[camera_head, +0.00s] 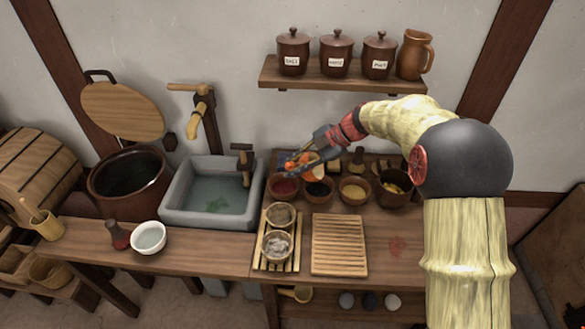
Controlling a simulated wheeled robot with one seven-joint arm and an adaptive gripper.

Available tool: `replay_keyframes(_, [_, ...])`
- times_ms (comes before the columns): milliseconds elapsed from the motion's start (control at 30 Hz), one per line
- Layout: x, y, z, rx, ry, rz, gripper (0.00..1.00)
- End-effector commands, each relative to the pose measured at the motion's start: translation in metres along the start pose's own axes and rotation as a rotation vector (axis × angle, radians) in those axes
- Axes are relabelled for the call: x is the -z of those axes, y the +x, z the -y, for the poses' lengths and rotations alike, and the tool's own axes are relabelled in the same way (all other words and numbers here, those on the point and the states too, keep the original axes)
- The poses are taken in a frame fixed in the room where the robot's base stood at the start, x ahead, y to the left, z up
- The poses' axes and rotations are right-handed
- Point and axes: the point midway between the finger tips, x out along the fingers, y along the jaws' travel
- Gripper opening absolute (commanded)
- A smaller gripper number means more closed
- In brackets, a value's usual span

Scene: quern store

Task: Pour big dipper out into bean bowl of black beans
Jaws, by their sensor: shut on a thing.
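My gripper (298,165) reaches in from the right over the back of the counter, above the row of bowls. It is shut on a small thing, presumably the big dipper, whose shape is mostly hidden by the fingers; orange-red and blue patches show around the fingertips. The bean bowl of black beans (318,194) stands just below and slightly right of the fingertips, apart from them. I cannot tell whether the held thing is tilted or has anything in it.
A bowl with red contents (284,194) stands left of the bean bowl, a bowl with tan contents (354,196) right of it, then a dark pot (393,197). A slatted board (339,245) lies in front. A stone sink (212,215) is left. A jar shelf (342,80) hangs above.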

Motion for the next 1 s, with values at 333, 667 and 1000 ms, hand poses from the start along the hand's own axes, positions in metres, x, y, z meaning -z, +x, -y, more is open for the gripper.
replay_keyframes(333, [-0.0003,-0.002,0.0001,-0.015,-0.003,-0.013,0.0])
replay_keyframes(667, [-0.0001,-0.0038,0.0005,-0.028,-0.005,-0.025,0.0])
replay_keyframes(1000, [0.0002,-0.0061,0.0004,-0.042,-0.007,-0.038,0.0])
